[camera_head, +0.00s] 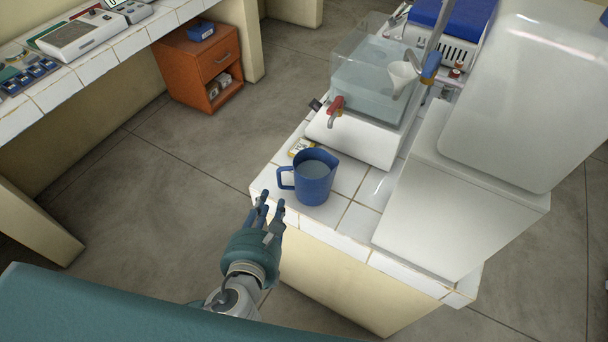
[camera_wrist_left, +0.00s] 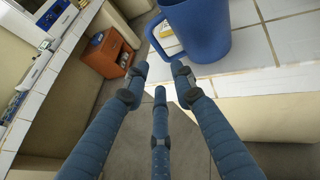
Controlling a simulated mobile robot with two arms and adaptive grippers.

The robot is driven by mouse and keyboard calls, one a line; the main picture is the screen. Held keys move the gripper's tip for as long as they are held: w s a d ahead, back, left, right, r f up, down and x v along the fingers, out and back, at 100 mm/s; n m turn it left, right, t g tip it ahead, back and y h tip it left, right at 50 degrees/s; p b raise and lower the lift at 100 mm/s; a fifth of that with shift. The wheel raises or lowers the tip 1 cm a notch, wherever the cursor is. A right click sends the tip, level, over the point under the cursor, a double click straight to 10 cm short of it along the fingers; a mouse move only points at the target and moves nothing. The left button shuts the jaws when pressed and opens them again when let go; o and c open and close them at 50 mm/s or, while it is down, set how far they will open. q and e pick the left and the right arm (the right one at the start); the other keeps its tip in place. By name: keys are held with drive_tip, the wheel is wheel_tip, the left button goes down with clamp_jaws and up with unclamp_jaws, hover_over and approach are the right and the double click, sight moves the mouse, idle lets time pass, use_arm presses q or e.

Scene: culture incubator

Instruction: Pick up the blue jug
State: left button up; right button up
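The blue jug (camera_head: 314,181) stands upright near the front left corner of the white tiled counter (camera_head: 346,219). Its handle points left, and its inside looks pale, perhaps with liquid. My left gripper (camera_head: 268,204) is open and empty, just short of the counter's edge, below and left of the handle. In the left wrist view the jug (camera_wrist_left: 198,28) is at the top, cut off by the frame. The three blue fingers of the left gripper (camera_wrist_left: 160,80) are spread, with their tips apart from the handle. My right gripper is not in view.
A clear water tank (camera_head: 374,80) with a red tap (camera_head: 336,106) stands behind the jug. A white box-shaped unit (camera_head: 452,205) is to its right. An orange cabinet (camera_head: 200,67) stands on the floor at back left. Floor left of the counter is clear.

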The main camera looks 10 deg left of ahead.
sight(278, 180)
use_arm(q)
drive_tip(key=x, duration=0.3)
drive_tip(key=p+x, duration=0.1)
drive_tip(key=x, duration=0.2)
drive_tip(key=r+p+x, duration=0.1)
drive_tip(key=x, duration=0.2)
drive_tip(key=shift+w+d, duration=0.1)
drive_tip(key=shift+w, duration=0.4)
drive_tip(key=shift+w+f, duration=0.15)
clamp_jaws()
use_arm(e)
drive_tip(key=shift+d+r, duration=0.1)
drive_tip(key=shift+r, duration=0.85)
